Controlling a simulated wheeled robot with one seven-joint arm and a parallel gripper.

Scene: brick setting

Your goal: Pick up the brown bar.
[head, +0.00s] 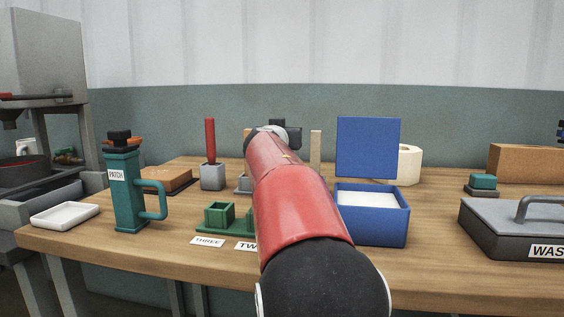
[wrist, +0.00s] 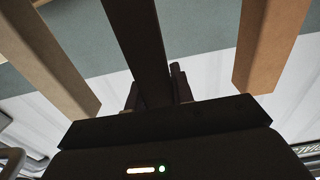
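In the wrist view a dark brown bar (wrist: 142,45) runs from the top edge down to the dark body of my gripper (wrist: 157,90). Parts of the dark fingers show on either side of the bar, which overlaps them. I cannot tell whether they touch or press it. In the head view my gripper (head: 290,131) shows only as a dark shape behind my red arm. The dark bar is hidden there.
A light tan bar (wrist: 50,55) and an orange-brown bar (wrist: 270,45) flank the dark one. The tan bar (head: 315,150) also shows right of my arm. The blue box (head: 375,225) with its raised lid and the green tray (head: 222,228) stand near my arm.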

